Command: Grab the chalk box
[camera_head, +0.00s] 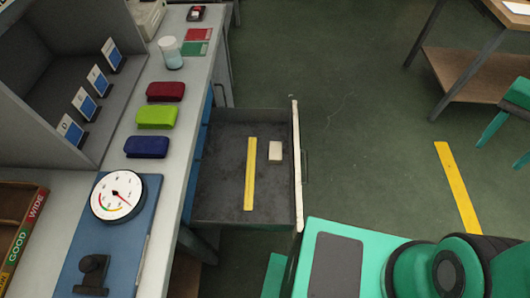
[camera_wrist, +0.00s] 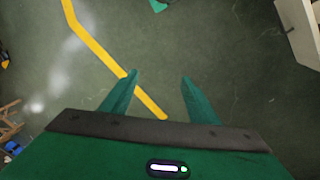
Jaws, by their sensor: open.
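A small off-white box (camera_head: 275,151), which looks like the chalk box, lies in the open grey drawer (camera_head: 222,199), right of a long yellow strip (camera_head: 251,172). No label on it can be read. My gripper (camera_wrist: 159,80) shows in the wrist view with its two green fingers apart and nothing between them. It points at the floor, where a yellow line passes behind the fingers. The box is not seen in the wrist view. The fingers are not seen in the head view.
Left of the drawer, the workbench (camera_head: 176,88) holds red, green and blue cases (camera_head: 147,147), a beaker (camera_head: 170,52) and a dial gauge (camera_head: 117,196). The drawer's raised front panel (camera_head: 297,165) stands on its right side. Open green floor (camera_head: 350,90) lies beyond it.

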